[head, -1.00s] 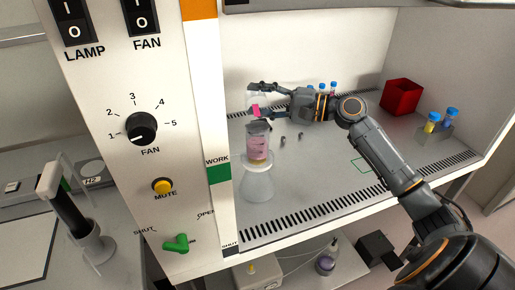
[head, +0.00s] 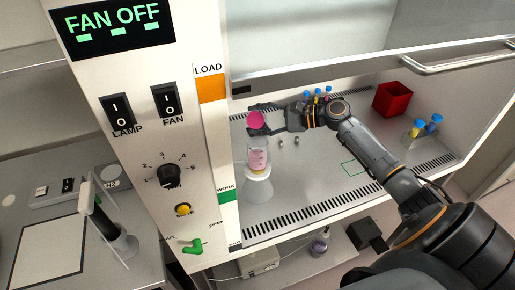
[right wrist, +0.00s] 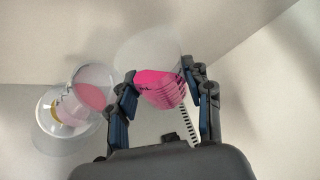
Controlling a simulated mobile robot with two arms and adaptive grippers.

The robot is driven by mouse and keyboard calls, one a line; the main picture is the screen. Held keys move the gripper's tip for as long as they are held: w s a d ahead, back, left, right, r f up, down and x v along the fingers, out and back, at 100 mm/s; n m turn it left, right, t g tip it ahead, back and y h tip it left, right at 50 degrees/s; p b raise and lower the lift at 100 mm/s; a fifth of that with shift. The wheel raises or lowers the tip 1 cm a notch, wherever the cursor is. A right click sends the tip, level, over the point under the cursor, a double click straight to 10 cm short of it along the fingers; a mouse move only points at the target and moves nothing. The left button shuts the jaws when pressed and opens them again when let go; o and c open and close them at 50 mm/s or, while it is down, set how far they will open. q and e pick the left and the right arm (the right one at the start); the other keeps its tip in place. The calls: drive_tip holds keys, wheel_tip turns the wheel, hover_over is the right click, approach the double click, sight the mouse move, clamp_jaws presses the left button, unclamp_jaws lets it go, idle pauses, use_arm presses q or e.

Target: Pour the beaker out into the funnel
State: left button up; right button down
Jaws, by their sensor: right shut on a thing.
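My right gripper (head: 266,118) is shut on a clear beaker (head: 255,120) with pink liquid, inside the cabinet. In the right wrist view the beaker (right wrist: 160,86) sits between the two fingers, with pink in its lower part. It looks tilted. The clear, cup-shaped funnel (head: 258,155) stands upright on a conical flask (head: 257,189), just below the beaker in the head view. Pink liquid shows inside the funnel. The funnel (right wrist: 92,88) is left of the fingers in the right wrist view. I cannot make out a stream. My left gripper is out of view.
A red bin (head: 392,99) and a rack of capped tubes (head: 421,130) stand on the right of the cabinet floor. The control panel (head: 150,130) borders the left. The front floor is clear.

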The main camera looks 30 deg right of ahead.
drive_tip(key=shift+f, duration=0.15)
wheel_tip(320, 180, up, 2)
drive_tip(key=m+g+p, duration=0.1)
drive_tip(key=m+p, duration=0.1)
drive_tip(key=p, duration=0.4)
drive_tip(key=shift+s, duration=0.1)
drive_tip(key=shift+s+a+f+m+g, duration=0.1)
drive_tip(key=shift+s+f+m+g, duration=0.1)
drive_tip(key=shift+m+g, duration=0.45)
drive_tip(key=shift+a+r+m+b, duration=0.1)
drive_tip(key=shift+m+b, duration=0.2)
drive_tip(key=shift+m, duration=0.15)
drive_tip(key=shift+s+a+f+m+g+y, duration=0.15)
drive_tip(key=shift+s+m+g+y, duration=0.1)
drive_tip(key=shift+m+g, duration=0.3)
drive_tip(key=shift+s+a+f+m+g+y, duration=0.15)
drive_tip(key=shift+s+m+g+y, duration=0.2)
drive_tip(key=shift+m, duration=0.3)
drive_tip(key=shift+f+m+g, duration=0.15)
drive_tip(key=shift+m+g, duration=0.15)
drive_tip(key=shift+g, duration=0.05)
